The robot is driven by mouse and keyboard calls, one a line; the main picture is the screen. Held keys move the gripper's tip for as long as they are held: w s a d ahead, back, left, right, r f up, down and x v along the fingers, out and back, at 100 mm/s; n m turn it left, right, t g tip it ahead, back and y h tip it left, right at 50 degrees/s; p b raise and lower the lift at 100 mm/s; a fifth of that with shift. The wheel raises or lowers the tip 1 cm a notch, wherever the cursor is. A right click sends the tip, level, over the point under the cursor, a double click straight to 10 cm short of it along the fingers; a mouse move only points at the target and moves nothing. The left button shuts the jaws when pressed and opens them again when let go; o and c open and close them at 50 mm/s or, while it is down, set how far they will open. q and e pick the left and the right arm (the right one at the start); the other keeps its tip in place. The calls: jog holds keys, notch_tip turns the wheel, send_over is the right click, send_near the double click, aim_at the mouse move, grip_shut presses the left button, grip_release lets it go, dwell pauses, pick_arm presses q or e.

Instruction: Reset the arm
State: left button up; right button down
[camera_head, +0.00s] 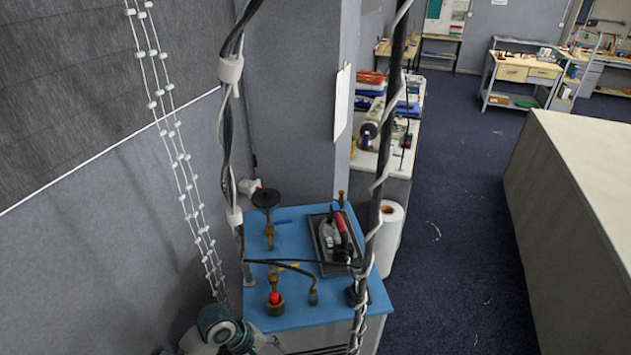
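Neither of my grippers can be made out in the head view. A teal and pale rounded mechanical part (218,328) shows at the bottom left edge, cut off by the frame. I cannot tell whether it belongs to my arm or to equipment here. No fingers show on it.
A blue-topped cabinet (325,313) carries an iron (333,238) on a dark tray and several valves. Cables hang in front of it. A white roll (391,232) stands behind. A long pale table (585,150) is at right. Dark blue floor (455,230) between them is clear.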

pick_arm(q)
jog(key=s+f+m+t, duration=0.2)
jog(key=s+f+m, duration=0.35)
jog(key=f, duration=0.25)
jog(key=s+a+f+m+y, duration=0.5)
jog(key=s+a+f, duration=0.2)
jog(key=s+a, duration=0.4)
notch_tip(320, 180, down, 29)
jog(key=s+d+b, duration=0.2)
jog(key=b, duration=0.3)
jog(key=s+a+f+g+b, duration=0.1)
jog(key=s+f+b, duration=0.1)
jog(key=s+f, duration=0.7)
jog(key=s+a+f+g+b, duration=0.1)
jog(key=s+a+f+b, duration=0.1)
jog(key=s+f, duration=0.7)
notch_tip(320, 180, down, 4)
jog(key=shift+s+a+r, duration=0.1)
jog(key=shift+s+a, duration=0.05)
jog(key=shift+a, duration=0.15)
